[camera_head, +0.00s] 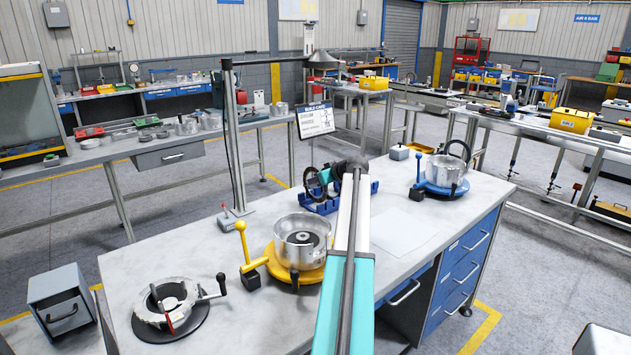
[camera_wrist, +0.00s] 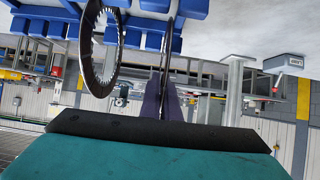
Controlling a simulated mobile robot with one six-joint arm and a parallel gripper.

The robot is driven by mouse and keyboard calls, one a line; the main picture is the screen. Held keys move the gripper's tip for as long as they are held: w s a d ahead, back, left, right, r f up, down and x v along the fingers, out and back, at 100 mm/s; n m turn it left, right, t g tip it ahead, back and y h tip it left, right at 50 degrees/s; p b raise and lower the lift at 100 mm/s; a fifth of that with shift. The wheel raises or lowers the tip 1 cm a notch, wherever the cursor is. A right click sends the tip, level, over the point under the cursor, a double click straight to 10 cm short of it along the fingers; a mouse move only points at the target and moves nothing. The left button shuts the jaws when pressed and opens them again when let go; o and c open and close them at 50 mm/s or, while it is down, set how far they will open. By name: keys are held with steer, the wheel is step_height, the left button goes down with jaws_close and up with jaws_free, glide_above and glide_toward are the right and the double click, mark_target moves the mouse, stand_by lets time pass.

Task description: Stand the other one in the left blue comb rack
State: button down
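The blue comb rack (camera_head: 330,208) stands on the workbench near its back edge and fills the top of the wrist view (camera_wrist: 140,36). One dark toothed disc (camera_head: 313,186) stands upright in it; it is the ring at left in the wrist view (camera_wrist: 88,70). A second thin disc (camera_wrist: 172,40) shows edge-on beside the first, roughly parallel, its edge reaching among the rack's teeth. My gripper (camera_wrist: 164,100) appears shut on this second disc. The arm's end partly hides the rack in the head view; whether the disc touches the slot bottom is unclear.
A yellow round fixture (camera_head: 258,262) with a metal drum (camera_head: 302,240) is in front of the rack. A blue fixture with a drum (camera_head: 446,172) is at right, a clamp ring (camera_head: 168,305) at front left. A thin post (camera_head: 236,140) rises left of the rack.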

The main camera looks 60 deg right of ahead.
steer(key=shift+f+b, duration=0.6)
steer(key=shift+f, duration=0.25)
steer(key=shift+f, duration=0.1)
steer(key=c, duration=1.9)
jaws_free()
steer(key=shift+c, duration=0.2)
steer(key=shift+r+p, duration=0.75)
steer(key=shift+r, duration=3.25)
